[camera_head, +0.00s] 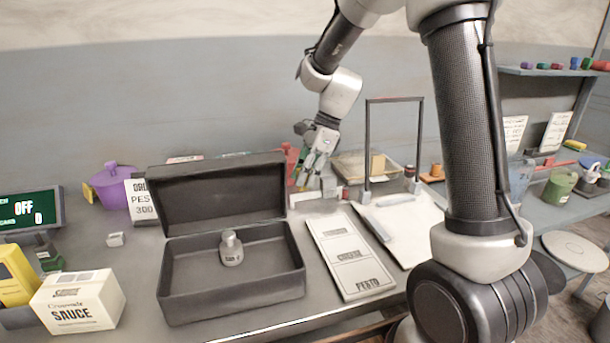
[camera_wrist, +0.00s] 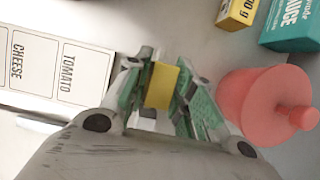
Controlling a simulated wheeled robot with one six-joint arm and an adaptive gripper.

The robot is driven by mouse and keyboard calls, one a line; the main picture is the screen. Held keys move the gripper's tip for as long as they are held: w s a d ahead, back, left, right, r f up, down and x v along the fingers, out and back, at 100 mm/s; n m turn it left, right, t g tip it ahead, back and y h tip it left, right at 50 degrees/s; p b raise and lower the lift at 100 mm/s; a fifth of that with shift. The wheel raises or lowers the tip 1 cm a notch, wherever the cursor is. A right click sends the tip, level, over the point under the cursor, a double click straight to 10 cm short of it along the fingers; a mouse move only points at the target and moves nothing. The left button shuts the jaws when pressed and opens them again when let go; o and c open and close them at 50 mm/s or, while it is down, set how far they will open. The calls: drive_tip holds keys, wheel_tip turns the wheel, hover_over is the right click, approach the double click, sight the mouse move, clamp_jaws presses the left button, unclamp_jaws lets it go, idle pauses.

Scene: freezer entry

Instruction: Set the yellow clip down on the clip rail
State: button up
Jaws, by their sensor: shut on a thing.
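My gripper (camera_head: 313,172) is low over the back of the counter, behind the labelled card and right of the open dark box. In the wrist view my gripper (camera_wrist: 160,88) has its green-padded fingers closed on the yellow clip (camera_wrist: 162,84), which shows as a small yellow block between them. The clip cannot be made out in the head view, where the fingers cover it. I cannot pick out the clip rail for certain in either view.
A red lidded pot (camera_wrist: 262,105) stands close beside the fingers. The labelled card (camera_head: 350,262), dark box (camera_head: 232,292) and upright frame (camera_head: 368,140) over a white board surround the spot. A purple pot (camera_head: 112,186) and sauce carton (camera_head: 80,302) are left.

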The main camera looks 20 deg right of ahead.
sight(305, 192)
drive_tip(key=shift+f, duration=1.75)
drive_tip(key=o, duration=0.9)
drive_tip(key=shift+o, duration=0.2)
drive_tip(key=v, duration=1.2)
drive_tip(key=shift+r, duration=0.1)
